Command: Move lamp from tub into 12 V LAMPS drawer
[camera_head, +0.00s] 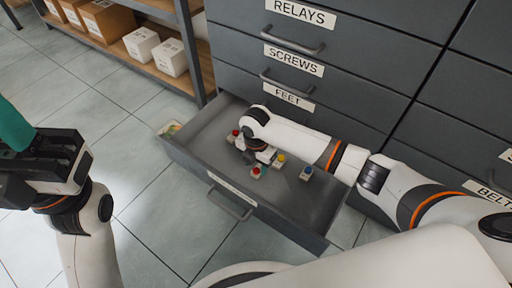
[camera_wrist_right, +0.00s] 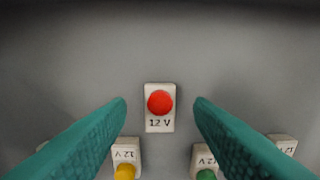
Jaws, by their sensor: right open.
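The open drawer (camera_head: 190,155) holds several small pale lamp blocks with coloured domes. The label on its front is too small to read. A red-domed lamp marked 12 V (camera_wrist_right: 160,103) stands on the drawer floor in the right wrist view. My right gripper (camera_head: 248,156) is low inside the drawer, open, its teal fingers either side of that lamp with gaps. Yellow (camera_wrist_right: 124,165) and green (camera_wrist_right: 206,165) 12 V lamps stand nearer the wrist camera, partly behind the fingers. My left gripper (camera_head: 45,160) is at the left, outside the drawer; its fingertips are cut off.
Closed drawers marked RELAYS (camera_head: 304,13), SCREWS (camera_head: 293,59) and FEET (camera_head: 288,95) rise behind. A shelf with boxes (camera_head: 107,22) is back left.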

